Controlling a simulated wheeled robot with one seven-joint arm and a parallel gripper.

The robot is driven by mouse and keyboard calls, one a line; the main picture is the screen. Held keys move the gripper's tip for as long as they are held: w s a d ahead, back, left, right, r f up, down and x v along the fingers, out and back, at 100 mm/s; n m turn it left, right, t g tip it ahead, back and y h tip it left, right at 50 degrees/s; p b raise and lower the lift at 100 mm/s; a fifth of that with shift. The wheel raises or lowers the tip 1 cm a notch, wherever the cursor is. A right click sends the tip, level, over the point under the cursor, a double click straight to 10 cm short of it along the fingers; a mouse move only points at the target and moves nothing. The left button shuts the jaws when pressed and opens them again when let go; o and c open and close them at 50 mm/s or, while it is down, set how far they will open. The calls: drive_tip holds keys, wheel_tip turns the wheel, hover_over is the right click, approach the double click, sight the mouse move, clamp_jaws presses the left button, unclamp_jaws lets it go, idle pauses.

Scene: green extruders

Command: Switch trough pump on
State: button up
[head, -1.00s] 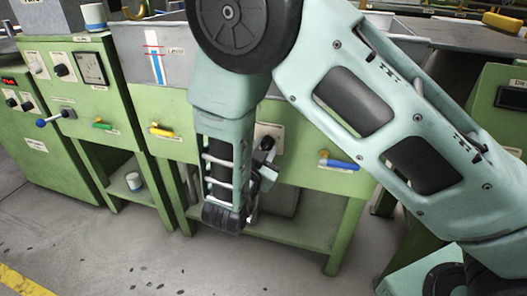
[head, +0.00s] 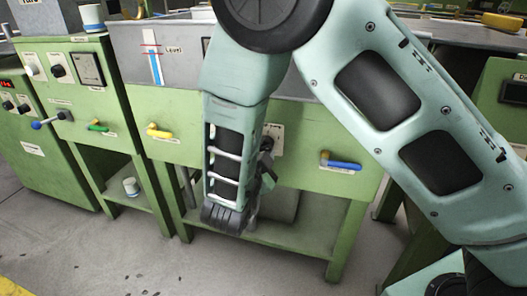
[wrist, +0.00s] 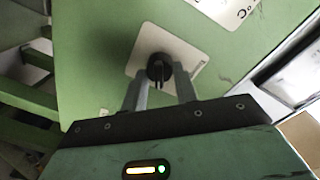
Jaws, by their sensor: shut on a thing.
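A black rotary knob (wrist: 159,68) sits on a white square plate (wrist: 143,58) on the green machine front in the wrist view. My gripper (wrist: 160,84) has one finger on each side of the knob and is shut on it. In the head view the plate (head: 277,132) shows only in part behind my arm. My wrist and gripper hide most of the knob there. I cannot read the plate's label or tell which setting the knob points to.
The grey trough (head: 185,65) with a level gauge stands above the green front. A yellow-handled valve (head: 158,131) is to the left and a blue-handled valve (head: 342,163) to the right. A green cabinet with black knobs (head: 58,71) stands further left.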

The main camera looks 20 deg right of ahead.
drive_tip(key=o, duration=1)
drive_tip(key=p+v, duration=0.3)
drive_tip(key=v, duration=1.4)
drive_tip(key=shift+s+a, duration=0.1)
drive_tip(key=shift+s, duration=0.15)
